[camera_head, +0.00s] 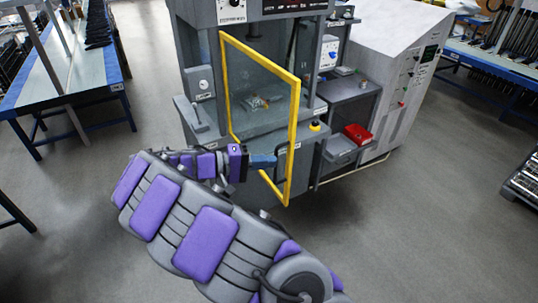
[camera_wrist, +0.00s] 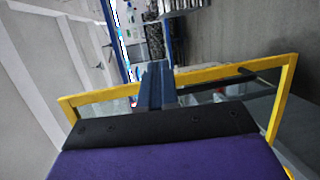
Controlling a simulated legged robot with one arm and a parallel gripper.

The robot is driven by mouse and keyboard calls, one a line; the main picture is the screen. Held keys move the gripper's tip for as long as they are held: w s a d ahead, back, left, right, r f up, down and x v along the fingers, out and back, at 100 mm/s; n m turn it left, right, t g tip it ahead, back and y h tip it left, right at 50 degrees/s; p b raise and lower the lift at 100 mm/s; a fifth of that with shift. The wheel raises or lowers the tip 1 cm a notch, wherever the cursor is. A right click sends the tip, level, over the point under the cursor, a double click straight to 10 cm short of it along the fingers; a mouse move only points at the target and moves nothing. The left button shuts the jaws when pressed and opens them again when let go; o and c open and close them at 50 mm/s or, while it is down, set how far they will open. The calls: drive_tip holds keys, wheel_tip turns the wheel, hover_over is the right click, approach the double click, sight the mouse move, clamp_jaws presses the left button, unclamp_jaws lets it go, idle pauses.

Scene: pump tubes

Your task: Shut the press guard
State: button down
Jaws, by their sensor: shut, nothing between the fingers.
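The press guard is a clear panel in a yellow frame (camera_head: 294,130). In the head view it stands open, swung out from the front of the grey press (camera_head: 205,100), with its right edge nearer to me. The frame also spans the wrist view (camera_wrist: 205,74). A dark handle bar (camera_wrist: 222,82) runs beside it there. My gripper (camera_head: 270,161) has blue fingers and is shut and empty. It is at the lower part of the guard, left of its right edge. In the wrist view the fingers (camera_wrist: 155,72) overlap the frame; I cannot tell whether they touch.
A red bin (camera_head: 358,134) sits on a side shelf right of the press. A blue-edged workbench (camera_head: 75,75) is at the left. The floor (camera_head: 420,220) at the lower right is clear.

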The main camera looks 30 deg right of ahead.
drive_tip(key=w+a+f+n+t+h, duration=0.2)
drive_tip(key=w+f+t, duration=0.1)
drive_tip(key=w+f, duration=0.25)
drive_tip(key=t, duration=0.1)
approach(283, 151)
drive_tip(key=d+b, duration=0.1)
drive_tip(key=d, duration=0.3)
drive_tip(key=shift+s+d+f, duration=0.1)
drive_tip(key=shift+s+d, duration=0.05)
drive_tip(key=shift+d, duration=0.5)
drive_tip(key=shift+d, duration=0.1)
